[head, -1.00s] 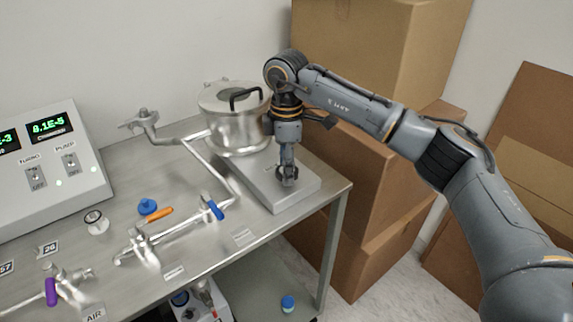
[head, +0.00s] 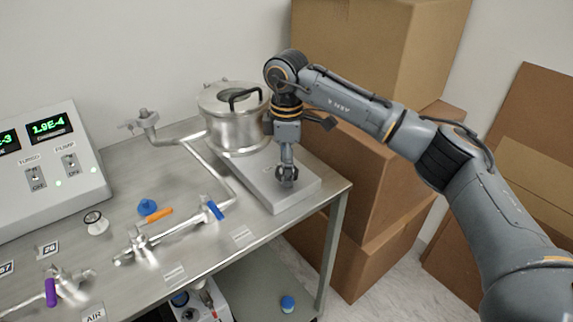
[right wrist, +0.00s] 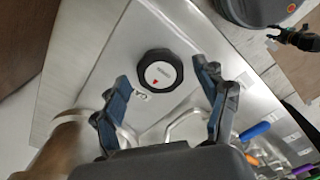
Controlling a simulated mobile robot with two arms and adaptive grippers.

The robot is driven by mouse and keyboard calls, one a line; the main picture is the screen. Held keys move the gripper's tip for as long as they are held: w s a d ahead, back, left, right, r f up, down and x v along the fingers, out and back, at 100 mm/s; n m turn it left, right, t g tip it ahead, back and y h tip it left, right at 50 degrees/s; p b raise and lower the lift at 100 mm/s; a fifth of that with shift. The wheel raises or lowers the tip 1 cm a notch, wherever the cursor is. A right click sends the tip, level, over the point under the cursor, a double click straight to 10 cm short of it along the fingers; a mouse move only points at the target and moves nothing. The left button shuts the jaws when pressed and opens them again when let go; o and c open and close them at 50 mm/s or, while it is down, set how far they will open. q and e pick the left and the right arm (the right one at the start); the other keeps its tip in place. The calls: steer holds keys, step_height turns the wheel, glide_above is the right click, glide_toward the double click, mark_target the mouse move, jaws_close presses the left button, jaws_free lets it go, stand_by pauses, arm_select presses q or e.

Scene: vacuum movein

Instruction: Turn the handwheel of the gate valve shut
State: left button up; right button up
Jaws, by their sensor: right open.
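The handwheel (right wrist: 160,70) shows in the right wrist view as a round black knob with a white face and a small red mark. It sits on a light metal plate (head: 272,194), beside the lidded steel chamber (head: 236,130) in the head view. My right gripper (right wrist: 163,82) is open, one finger to each side of the handwheel in the picture. I cannot tell whether either finger touches it. In the head view my right gripper (head: 287,175) points down over the plate and hides most of the handwheel. My left gripper is not in view.
A control box (head: 50,150) with green readouts and switches stands at the left. Pipes and small valves with blue, orange (head: 160,215) and purple (head: 51,292) handles cover the bench's left part. Cardboard boxes (head: 365,185) stand close behind the bench's right edge.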

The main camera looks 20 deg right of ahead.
steer(key=shift+r, duration=0.2)
step_height(320, 180, up, 12)
steer(key=shift+f, duration=0.2)
stand_by(0.4)
